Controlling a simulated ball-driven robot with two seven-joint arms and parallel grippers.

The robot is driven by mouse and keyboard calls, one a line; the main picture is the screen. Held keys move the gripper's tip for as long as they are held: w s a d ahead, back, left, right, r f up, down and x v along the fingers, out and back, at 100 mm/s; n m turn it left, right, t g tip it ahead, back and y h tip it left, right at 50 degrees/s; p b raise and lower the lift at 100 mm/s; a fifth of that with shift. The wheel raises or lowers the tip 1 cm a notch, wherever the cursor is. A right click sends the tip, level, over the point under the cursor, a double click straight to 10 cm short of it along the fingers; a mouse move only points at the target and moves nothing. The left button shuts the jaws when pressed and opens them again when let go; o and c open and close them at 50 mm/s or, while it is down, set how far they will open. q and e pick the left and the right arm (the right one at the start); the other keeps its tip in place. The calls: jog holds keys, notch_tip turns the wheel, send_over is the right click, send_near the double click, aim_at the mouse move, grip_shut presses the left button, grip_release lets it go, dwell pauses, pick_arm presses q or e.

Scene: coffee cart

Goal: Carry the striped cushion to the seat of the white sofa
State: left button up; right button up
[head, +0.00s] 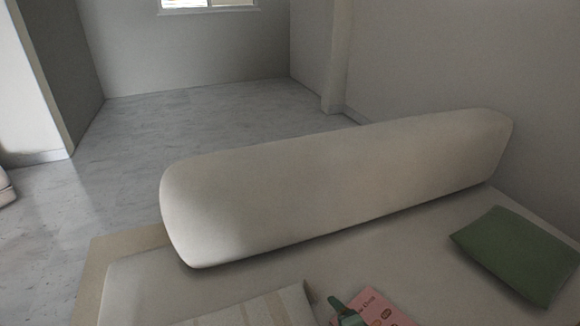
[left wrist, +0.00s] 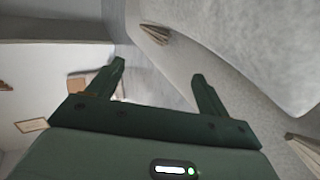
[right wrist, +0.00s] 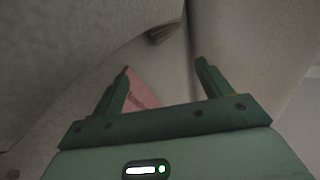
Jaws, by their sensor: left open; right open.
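The striped cushion (head: 262,309), beige with darker stripes, shows at the bottom edge of the head view, over the front of the white sofa's seat (head: 390,240). Its near part is cut off, so I cannot tell whether it rests on the seat. My left gripper (left wrist: 160,76) is open and empty in the left wrist view. My right gripper (right wrist: 162,68) is open and empty in the right wrist view, with a pink booklet (right wrist: 143,90) beyond its fingers. A green fingertip, seemingly my right gripper's, shows just right of the cushion in the head view.
The sofa's thick backrest (head: 330,185) runs across the middle. A green cushion (head: 518,252) lies on the seat at right. The pink booklet (head: 372,306) lies right of the striped cushion. A grey wall stands at right; the floor (head: 200,125) behind is clear.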

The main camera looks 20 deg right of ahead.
jog(key=shift+s, duration=0.15)
pick_arm(q)
jog(key=v, duration=0.8)
jog(key=shift+s+r, duration=0.15)
jog(key=shift+s, duration=0.2)
pick_arm(e)
jog(key=v, duration=1.1)
jog(key=shift+s+r, duration=0.3)
